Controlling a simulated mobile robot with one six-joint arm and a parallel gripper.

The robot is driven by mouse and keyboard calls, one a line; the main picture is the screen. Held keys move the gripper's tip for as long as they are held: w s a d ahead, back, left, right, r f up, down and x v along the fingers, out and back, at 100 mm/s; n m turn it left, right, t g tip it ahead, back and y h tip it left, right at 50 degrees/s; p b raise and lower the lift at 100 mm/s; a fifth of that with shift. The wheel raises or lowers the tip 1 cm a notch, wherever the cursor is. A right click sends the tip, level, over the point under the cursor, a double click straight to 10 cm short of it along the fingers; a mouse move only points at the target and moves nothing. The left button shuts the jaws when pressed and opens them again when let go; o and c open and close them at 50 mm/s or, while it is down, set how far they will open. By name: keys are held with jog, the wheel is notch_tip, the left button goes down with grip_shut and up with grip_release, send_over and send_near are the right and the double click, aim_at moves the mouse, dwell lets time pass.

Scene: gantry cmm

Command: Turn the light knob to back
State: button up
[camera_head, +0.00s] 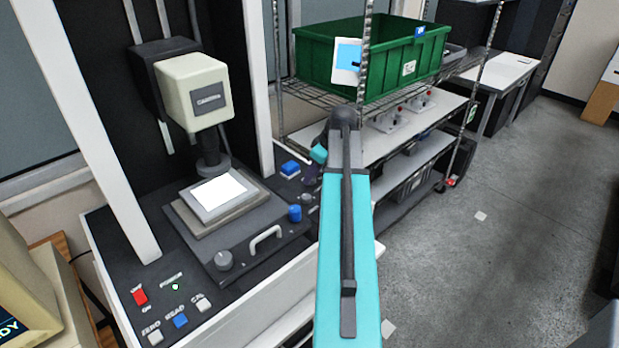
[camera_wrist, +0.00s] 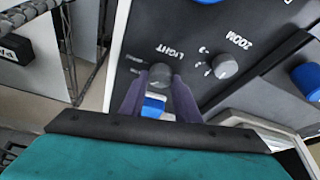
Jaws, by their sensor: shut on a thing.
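The light knob (camera_wrist: 160,75) is a small grey round knob beside the upside-down word LIGHT on the dark panel in the wrist view. My gripper (camera_wrist: 160,84) has its two purple fingers on either side of this knob and is shut on it. The fingers hide part of the knob's sides, and I cannot tell which way it points. In the head view my gripper (camera_head: 311,174) is at the right edge of the machine's panel, partly behind my arm. The knob cannot be made out there.
The grey zoom knob (camera_wrist: 225,66) sits close beside the light knob. A blue-and-white switch (camera_wrist: 153,106) shows between my fingers. A larger blue knob (camera_head: 295,213) is nearby on the panel. The stage handle (camera_head: 265,239) and a wire shelf with a green bin (camera_head: 400,68) flank the area.

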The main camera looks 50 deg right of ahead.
jog(key=shift+s+m, duration=0.2)
jog(key=shift+m, duration=0.2)
jog(key=o, duration=1)
jog(key=shift+o, duration=0.2)
jog(key=shift+r, duration=0.1)
jog(key=a+b+v, duration=0.1)
jog(key=b+v, duration=0.2)
jog(key=v, duration=1)
jog(key=shift+s+d+r, duration=0.15)
jog(key=shift+d+r, duration=0.1)
jog(key=shift+r, duration=0.05)
